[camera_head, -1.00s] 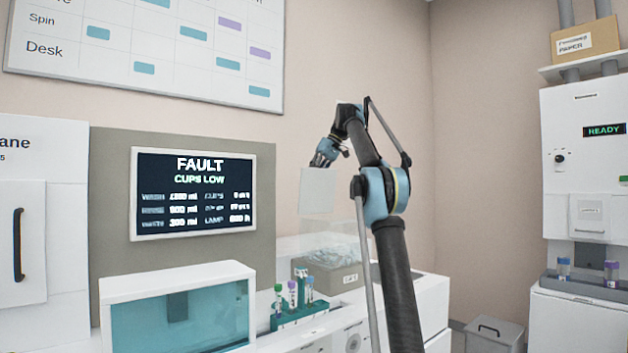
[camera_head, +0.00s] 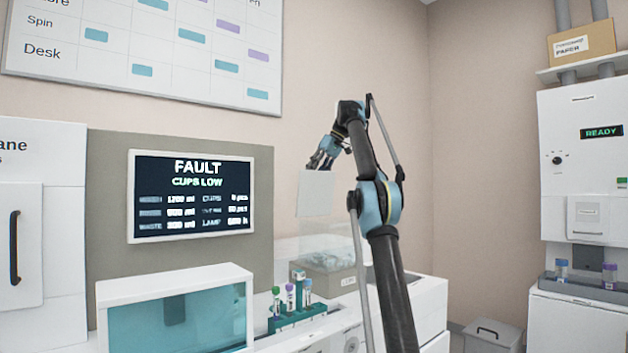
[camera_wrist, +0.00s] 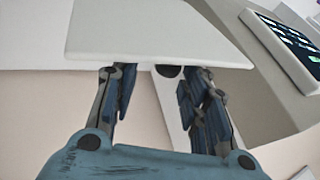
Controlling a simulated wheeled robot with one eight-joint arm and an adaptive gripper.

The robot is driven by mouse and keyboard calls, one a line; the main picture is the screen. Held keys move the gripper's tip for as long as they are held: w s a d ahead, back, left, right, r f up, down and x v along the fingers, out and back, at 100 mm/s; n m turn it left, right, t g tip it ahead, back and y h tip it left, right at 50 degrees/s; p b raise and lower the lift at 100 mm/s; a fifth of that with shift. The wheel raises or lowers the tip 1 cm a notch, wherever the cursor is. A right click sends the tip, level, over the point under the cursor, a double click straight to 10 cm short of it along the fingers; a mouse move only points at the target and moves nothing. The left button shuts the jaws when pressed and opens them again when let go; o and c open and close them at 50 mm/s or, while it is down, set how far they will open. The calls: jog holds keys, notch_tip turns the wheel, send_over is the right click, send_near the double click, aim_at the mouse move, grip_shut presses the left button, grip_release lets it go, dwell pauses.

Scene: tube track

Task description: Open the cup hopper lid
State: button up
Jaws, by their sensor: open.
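The cup hopper (camera_head: 335,281) is a grey-brown bin with a clear upper part and pale contents, behind the tube rack on the white bench. A plain white panel, apparently its lid (camera_head: 315,194), stands raised and near upright above it. My gripper (camera_head: 322,161) is at the panel's top edge. In the wrist view the white panel (camera_wrist: 150,35) spans the area ahead of my gripper (camera_wrist: 160,75). The two blue fingers are spread wide apart, with their tips at the panel's edge. I cannot tell whether they touch it.
A screen (camera_head: 191,197) reads "FAULT, CUPS LOW". A teal rack (camera_head: 297,317) with several capped tubes stands in front of the hopper, beside a teal-windowed white box (camera_head: 175,315). A white machine (camera_head: 585,170) stands at the right. A grey bin (camera_head: 493,335) is on the floor.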

jog(key=d, duration=1.2)
jog(key=shift+s+r, duration=0.15)
jog(key=shift+s, duration=0.25)
jog(key=shift+d, duration=0.1)
jog(key=shift+c, duration=0.2)
